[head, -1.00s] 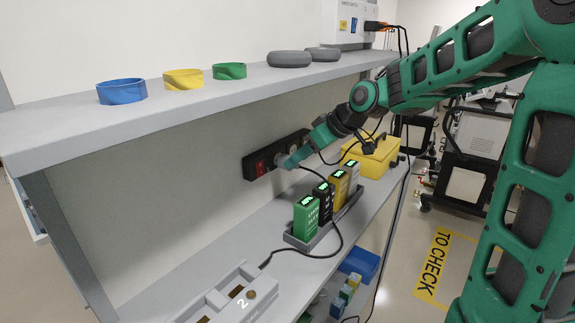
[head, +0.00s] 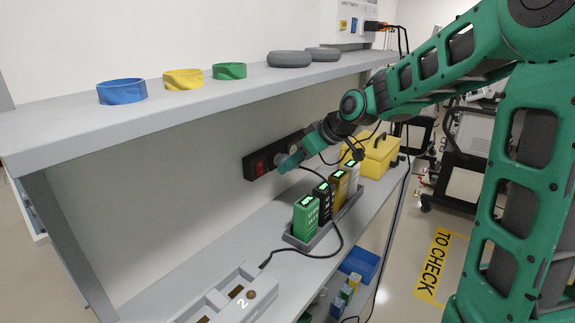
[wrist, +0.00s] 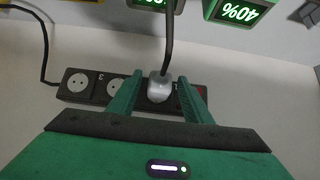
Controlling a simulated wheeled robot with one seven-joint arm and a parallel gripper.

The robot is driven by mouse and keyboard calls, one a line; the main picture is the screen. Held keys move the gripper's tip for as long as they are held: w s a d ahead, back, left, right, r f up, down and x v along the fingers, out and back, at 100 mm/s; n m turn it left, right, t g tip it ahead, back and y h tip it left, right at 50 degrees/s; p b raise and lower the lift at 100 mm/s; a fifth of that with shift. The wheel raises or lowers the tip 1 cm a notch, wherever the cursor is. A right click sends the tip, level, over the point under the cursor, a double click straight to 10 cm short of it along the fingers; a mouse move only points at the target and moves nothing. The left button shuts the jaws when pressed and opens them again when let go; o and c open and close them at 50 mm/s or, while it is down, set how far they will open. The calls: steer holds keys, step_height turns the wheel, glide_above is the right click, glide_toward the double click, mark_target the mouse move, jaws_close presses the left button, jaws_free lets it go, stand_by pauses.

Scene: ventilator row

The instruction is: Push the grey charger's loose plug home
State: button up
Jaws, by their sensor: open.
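A light grey plug (wrist: 159,88) with a black cord sits at a socket of the black power strip (wrist: 98,88), close to its red switch (wrist: 200,92). How deep it sits cannot be told. My gripper (wrist: 159,97) is open, with one finger on each side of the plug and a gap showing at both sides. In the head view the power strip (head: 250,168) is on the back panel and my gripper (head: 284,167) is in front of it, covering part of it. The grey charger (head: 225,300), marked 2, lies at the lower left with a black cable at its end.
A tray (head: 292,240) with green, black, yellow and white batteries stands below my gripper. A yellow box (head: 380,160) is behind my wrist. The upper shelf (head: 60,130) carries coloured rings and grey discs. In the wrist view, another black plug cord (wrist: 45,55) runs to the strip's left end.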

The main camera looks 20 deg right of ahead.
jaws_close()
steer(key=shift+w+a, duration=0.3)
stand_by(0.7)
steer(key=shift+o, duration=0.5)
jaws_free()
steer(key=v, duration=1)
steer(key=s+d+f+m+g+h, duration=0.1)
steer(key=s+d+f+m, duration=0.3)
steer(key=s, duration=0.7)
steer(key=s+d+f+m+g+h, duration=0.2)
steer(key=s+d+f+m, duration=0.3)
steer(key=s, duration=0.7)
steer(key=s+d+f+m+g+h, duration=0.1)
steer(key=s+d+f+m+g, duration=0.3)
steer(key=s, duration=0.7)
steer(key=shift+s+d+f+m+h, duration=0.35)
steer(key=shift+d+f+h, duration=0.1)
steer(key=shift+d, duration=0.35)
